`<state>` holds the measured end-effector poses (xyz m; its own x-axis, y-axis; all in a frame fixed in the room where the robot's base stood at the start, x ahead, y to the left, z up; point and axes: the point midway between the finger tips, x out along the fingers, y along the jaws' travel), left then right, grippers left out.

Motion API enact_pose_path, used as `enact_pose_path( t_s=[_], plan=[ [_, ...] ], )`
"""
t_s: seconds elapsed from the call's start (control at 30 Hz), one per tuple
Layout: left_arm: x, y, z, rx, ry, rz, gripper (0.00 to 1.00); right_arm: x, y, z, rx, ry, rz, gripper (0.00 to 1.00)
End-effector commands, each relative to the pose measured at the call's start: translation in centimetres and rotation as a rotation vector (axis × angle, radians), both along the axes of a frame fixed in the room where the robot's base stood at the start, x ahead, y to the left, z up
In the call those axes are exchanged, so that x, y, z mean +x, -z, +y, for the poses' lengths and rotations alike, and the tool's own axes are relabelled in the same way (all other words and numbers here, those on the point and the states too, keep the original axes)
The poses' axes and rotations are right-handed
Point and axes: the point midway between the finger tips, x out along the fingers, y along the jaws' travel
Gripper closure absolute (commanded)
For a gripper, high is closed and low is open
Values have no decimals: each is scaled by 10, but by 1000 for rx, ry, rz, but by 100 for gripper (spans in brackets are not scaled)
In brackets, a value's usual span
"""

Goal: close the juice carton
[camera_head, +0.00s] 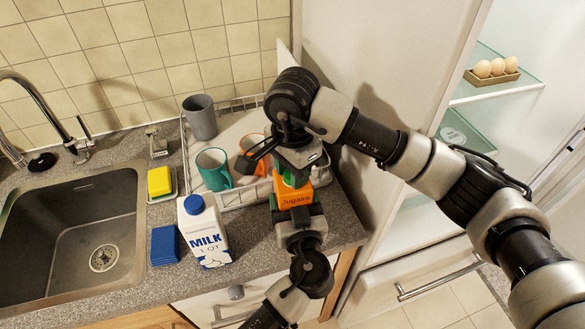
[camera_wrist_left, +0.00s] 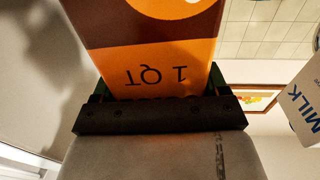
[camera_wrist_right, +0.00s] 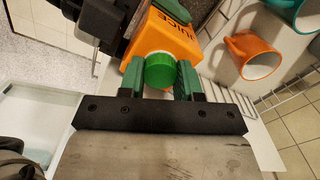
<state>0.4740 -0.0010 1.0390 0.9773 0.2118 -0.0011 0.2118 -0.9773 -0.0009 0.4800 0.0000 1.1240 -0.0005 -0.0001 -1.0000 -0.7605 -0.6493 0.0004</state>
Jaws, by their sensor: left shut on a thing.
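The orange juice carton (camera_head: 295,197) is at the counter's right end, in front of the dish rack. My left gripper (camera_head: 299,222) is shut on it; the left wrist view shows the carton's orange and brown side (camera_wrist_left: 155,77) between the fingers. My right gripper (camera_head: 291,170) is above the carton. In the right wrist view its green fingers (camera_wrist_right: 160,82) stand apart on either side of the green cap (camera_wrist_right: 160,68) at the carton's top (camera_wrist_right: 170,38). Whether they press on the cap is unclear, as is how the cap sits on the spout.
A milk carton (camera_head: 205,238) stands left of the juice, beside blue sponges (camera_head: 165,246). The dish rack (camera_head: 258,192) behind holds a teal mug (camera_head: 213,170), an orange mug (camera_head: 252,146) and a grey cup (camera_head: 200,117). A sink (camera_head: 60,272) is at left, an open fridge (camera_head: 480,110) at right.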

Motion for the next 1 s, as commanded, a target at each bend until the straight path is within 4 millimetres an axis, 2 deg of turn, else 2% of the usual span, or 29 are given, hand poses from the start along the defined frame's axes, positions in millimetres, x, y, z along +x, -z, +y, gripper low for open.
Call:
enact_pose_path(
  t_s=[0.2,0.5,0.53,0.7,1.0],
  plan=[
    [0,1,0,3,0,2,92,0,0,0,0,0,0,99],
    [0,1,0,3,0,2,92,0,0,0,1,0,-1,100],
    [0,1,0,3,0,2,92,0,0,0,1,0,-1,71],
    [0,1,0,3,0,2,92,0,0,0,0,0,0,45],
    [0,0,0,3,0,2,92,0,-1,0,1,0,-1,42]
  ],
)
